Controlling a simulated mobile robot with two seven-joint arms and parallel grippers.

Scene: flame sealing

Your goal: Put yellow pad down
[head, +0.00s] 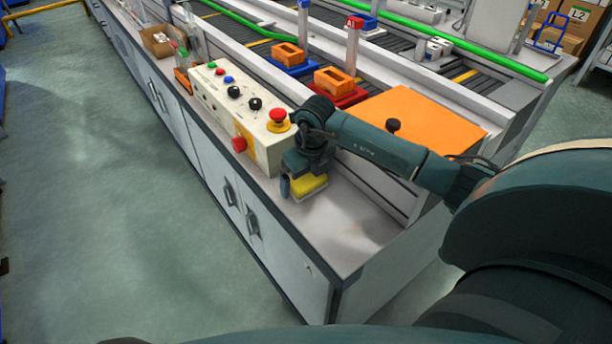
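The yellow pad (309,188) is at my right gripper (299,190), low over the near right part of the grey bench top, just in front of the control box. One dark finger shows on the pad's left side; the other is hidden by the hand and the pad. The gripper appears shut on the pad. I cannot tell whether the pad's underside touches the bench. My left gripper is not in view.
The control box (222,98) with knobs and a red emergency button (278,117) stands close behind my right gripper. An orange panel (425,112) lies to the right. Orange blocks (334,80) sit on the conveyor. The bench's near right corner (345,235) is bare.

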